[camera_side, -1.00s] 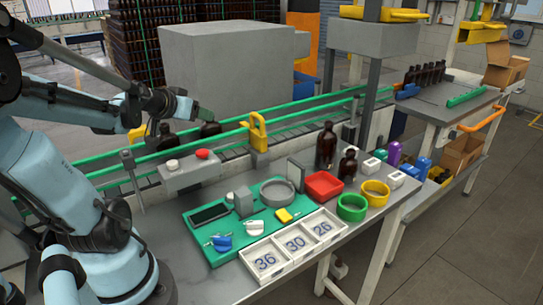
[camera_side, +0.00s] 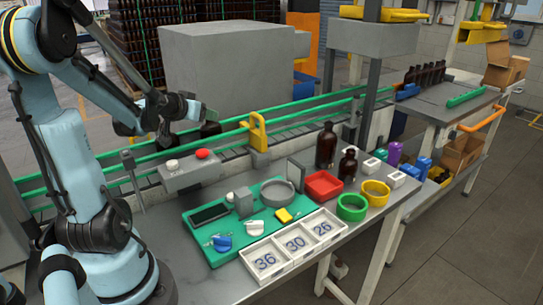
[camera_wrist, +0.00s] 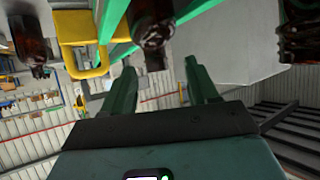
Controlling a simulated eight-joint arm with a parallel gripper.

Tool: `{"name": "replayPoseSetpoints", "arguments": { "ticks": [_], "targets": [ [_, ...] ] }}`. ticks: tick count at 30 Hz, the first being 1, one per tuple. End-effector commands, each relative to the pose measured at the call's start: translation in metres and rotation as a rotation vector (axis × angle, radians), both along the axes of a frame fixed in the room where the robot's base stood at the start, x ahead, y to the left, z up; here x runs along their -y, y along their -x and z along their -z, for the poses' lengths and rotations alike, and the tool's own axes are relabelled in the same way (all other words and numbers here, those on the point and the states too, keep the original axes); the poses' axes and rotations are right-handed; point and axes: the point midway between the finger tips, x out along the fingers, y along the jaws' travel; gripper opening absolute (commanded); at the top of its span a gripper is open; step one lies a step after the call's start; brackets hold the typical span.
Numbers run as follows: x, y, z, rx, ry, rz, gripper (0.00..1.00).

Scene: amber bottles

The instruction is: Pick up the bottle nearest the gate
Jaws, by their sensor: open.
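The yellow gate (camera_side: 257,132) stands across the conveyor in the side view; it is upper left in the wrist view (camera_wrist: 82,38). A dark amber bottle (camera_side: 210,129) is on the conveyor just left of the gate, its upper part partly hidden by my gripper. In the wrist view a bottle (camera_wrist: 153,24) is at top centre, beyond my fingertips and beside the gate. My gripper (camera_side: 207,114) is just above that bottle in the side view.
Green rails (camera_side: 310,104) run along the conveyor. A grey control box (camera_side: 190,170) with a red button stands in front. Two amber bottles (camera_side: 326,146) (camera_side: 347,163) stand on the table. A large grey housing (camera_side: 230,65) is behind the conveyor.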

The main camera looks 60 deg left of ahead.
Motion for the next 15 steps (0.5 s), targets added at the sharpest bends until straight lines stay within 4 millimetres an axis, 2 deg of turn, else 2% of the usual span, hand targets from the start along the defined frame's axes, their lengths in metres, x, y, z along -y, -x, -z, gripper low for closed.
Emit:
{"name": "replayPoseSetpoints", "arguments": {
  "ticks": [5, 15],
  "targets": [
    [-0.002, -0.005, 0.003, 0.0, 0.0, 0.001, 0.59],
    [-0.017, -0.033, 0.018, 0.0, -0.001, 0.003, 0.59]
  ]
}}
